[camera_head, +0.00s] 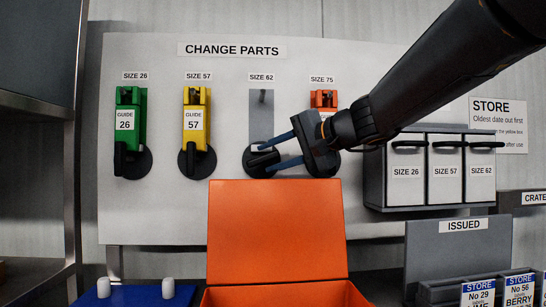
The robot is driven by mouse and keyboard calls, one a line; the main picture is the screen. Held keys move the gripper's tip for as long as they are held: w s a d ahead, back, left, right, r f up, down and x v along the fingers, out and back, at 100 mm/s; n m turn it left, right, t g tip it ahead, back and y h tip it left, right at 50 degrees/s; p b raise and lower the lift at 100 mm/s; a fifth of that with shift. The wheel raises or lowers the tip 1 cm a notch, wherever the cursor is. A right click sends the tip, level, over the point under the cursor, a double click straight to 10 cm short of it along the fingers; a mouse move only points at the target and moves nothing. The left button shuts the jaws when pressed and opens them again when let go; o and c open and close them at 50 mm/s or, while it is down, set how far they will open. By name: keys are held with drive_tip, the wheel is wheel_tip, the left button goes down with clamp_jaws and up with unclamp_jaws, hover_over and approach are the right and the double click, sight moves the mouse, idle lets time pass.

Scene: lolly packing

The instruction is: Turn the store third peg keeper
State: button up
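The third peg (263,97), under the SIZE 62 label, is bare and has no guide on it. Its black round keeper (252,163) is below, with its handle partly hidden by my fingers. My gripper (262,158) reaches in from the right with its two blue fingers spread apart, one above and one below the middle of the keeper. Whether they touch the handle I cannot tell. The other keepers show black handles upright below the green guide (126,120) and the yellow guide (194,121).
An orange guide (323,98) is on the SIZE 75 peg, partly behind my gripper. An open orange box (275,225) stands below the board. Size-marked bins (405,190) hang at right, above the ISSUED rack (440,252). A blue tray (140,297) is at lower left.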

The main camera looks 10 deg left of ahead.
sight(278, 154)
drive_tip(key=v, duration=0.7)
drive_tip(key=shift+s+d+b, duration=0.1)
drive_tip(key=shift+d+b, duration=0.05)
drive_tip(key=shift+b, duration=0.2)
drive_tip(key=shift+s+d, duration=0.15)
drive_tip(key=shift+d, duration=0.05)
